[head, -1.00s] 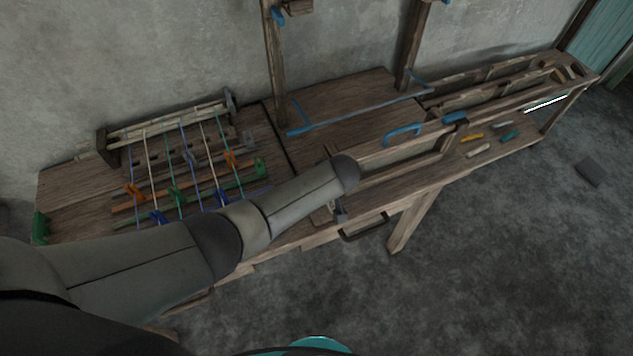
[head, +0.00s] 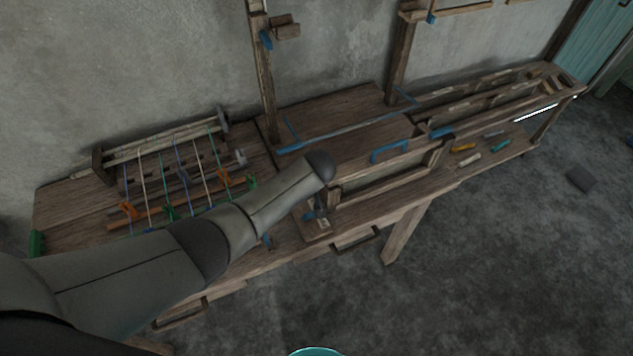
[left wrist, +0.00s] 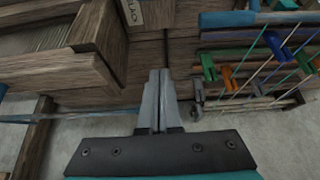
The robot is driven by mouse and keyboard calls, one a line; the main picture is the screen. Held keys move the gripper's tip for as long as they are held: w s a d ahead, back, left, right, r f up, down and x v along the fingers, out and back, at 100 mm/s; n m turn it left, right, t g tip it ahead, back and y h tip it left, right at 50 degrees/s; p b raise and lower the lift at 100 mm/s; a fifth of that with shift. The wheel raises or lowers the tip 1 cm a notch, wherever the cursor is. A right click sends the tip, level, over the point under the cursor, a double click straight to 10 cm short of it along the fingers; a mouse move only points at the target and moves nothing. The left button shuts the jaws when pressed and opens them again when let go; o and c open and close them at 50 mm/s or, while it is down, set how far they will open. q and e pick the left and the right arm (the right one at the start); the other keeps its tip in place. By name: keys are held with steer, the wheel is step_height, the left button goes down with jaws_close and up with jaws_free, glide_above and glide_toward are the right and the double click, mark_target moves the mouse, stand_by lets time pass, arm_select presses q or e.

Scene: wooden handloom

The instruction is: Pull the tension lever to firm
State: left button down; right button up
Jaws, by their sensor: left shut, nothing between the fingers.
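A small labelled plate (head: 319,228) lies near the bench's front edge in the head view, with a small dark and blue upright piece (head: 320,212) on it. This piece may be the tension lever; its setting is too small to read. Part of the plate's lettering shows at the top of the left wrist view (left wrist: 133,12). My left gripper (left wrist: 158,76) is shut and empty above the bench, between the threaded frame and a wooden box. I cannot see it touching a lever. In the head view my own arm hides it. My right gripper is not in view.
The frame with coloured threads and clips (head: 175,180) is on the left of the bench. The wooden box frame (head: 390,182) and a blue handle (head: 389,151) are to the right. Small coloured pieces (head: 470,160) lie farther right. Wooden posts (head: 262,80) rise behind.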

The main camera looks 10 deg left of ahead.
arm_select(q)
steer(key=s+d+r+p, duration=0.2)
steer(key=s+d+r, duration=0.2)
steer(key=r, duration=0.3)
steer(key=shift+s, duration=0.9)
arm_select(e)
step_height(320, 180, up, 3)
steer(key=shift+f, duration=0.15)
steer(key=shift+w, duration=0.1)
